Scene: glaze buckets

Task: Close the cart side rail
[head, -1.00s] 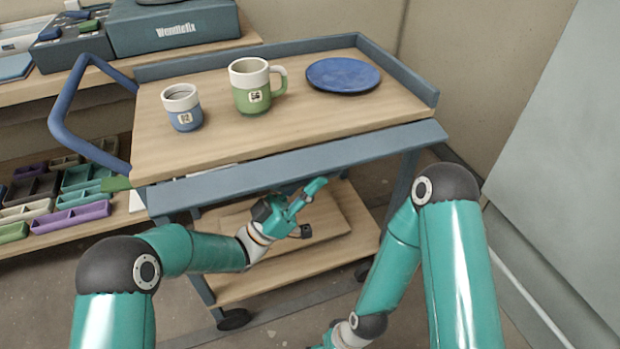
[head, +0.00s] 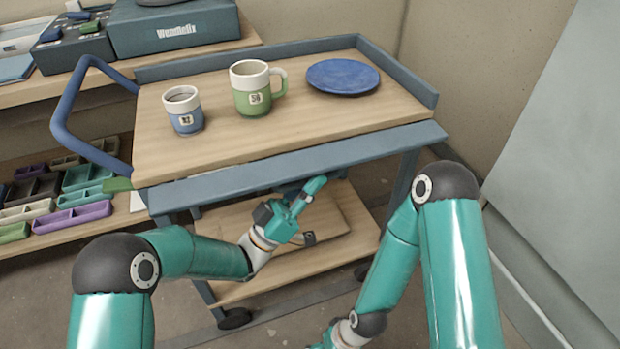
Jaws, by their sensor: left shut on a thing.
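The cart side rail (head: 300,161) is a long blue-grey bar along the near side of the wooden cart top (head: 310,125). It hangs folded outward, its face below the level of the raised rims on the far sides. My left gripper (head: 311,191) reaches up from below to the rail's lower edge, around the middle of its length. It is shut on the rail; the exact contact is partly hidden under the bar. My right arm comes down at the right, and its gripper is cut off below the picture.
A blue-and-white cup (head: 186,118), a green-and-white mug (head: 252,97) and a blue plate (head: 342,76) stand on the cart top. A blue push handle (head: 72,125) sticks out left. Shelves with coloured trays (head: 78,198) are behind left; a pale panel (head: 560,160) is at right.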

